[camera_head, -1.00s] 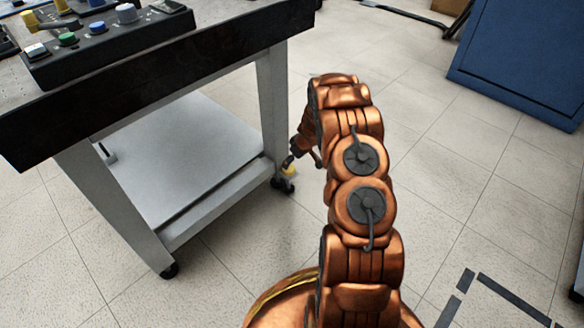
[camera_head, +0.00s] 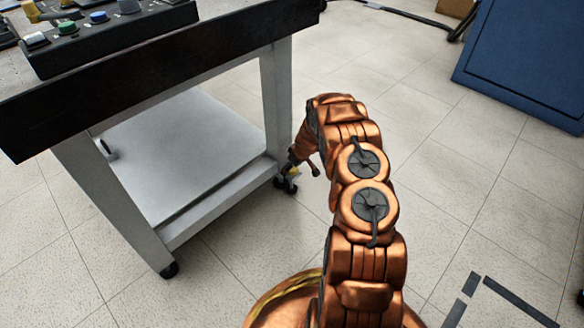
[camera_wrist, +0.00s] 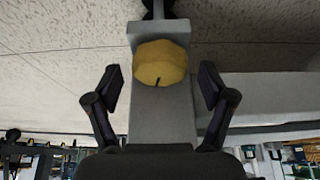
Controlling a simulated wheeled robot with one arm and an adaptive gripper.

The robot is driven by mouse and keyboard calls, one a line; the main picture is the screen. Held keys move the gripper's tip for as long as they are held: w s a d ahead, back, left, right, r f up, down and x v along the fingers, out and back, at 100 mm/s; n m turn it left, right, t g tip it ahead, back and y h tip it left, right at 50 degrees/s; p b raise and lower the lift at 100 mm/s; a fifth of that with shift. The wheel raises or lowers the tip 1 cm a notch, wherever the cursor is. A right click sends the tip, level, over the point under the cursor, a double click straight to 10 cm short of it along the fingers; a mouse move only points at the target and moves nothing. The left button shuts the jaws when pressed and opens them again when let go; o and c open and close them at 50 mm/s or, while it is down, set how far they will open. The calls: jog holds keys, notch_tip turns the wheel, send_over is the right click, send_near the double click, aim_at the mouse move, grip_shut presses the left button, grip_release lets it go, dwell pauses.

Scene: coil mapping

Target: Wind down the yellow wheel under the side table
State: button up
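The yellow wheel (camera_wrist: 160,63) is a round, many-sided knob with a dark mark, on the grey leg of the side table. In the wrist view it lies between and ahead of the two fingers of my gripper (camera_wrist: 160,88), which are spread apart and not touching it. In the head view only a small yellow bit of the wheel (camera_head: 293,171) shows at the foot of the near right table leg, above a black caster. The side table (camera_head: 222,78) has a dark top edge and a pale lower shelf.
A control box with coloured knobs (camera_head: 100,28) sits on the tabletop. A blue cabinet (camera_head: 525,60) stands at the upper right, with a black cable (camera_head: 400,14) on the floor near it. The tiled floor right of the table is mostly clear.

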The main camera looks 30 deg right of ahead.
jog(key=c, duration=1.1)
jog(key=shift+a+r+m+p, duration=0.2)
jog(key=shift+m+p, duration=0.4)
jog(key=shift+p, duration=0.2)
jog(key=shift+d+f+m+h+p, duration=0.2)
jog(key=shift+m+h+p, duration=0.45)
jog(key=shift+m, duration=0.35)
jog(key=o, duration=1.2)
jog(key=shift+c, duration=0.2)
jog(key=shift+r, duration=0.1)
jog(key=v, duration=1.1)
jog(key=shift+s+r, duration=0.25)
jog(key=shift+s, duration=0.15)
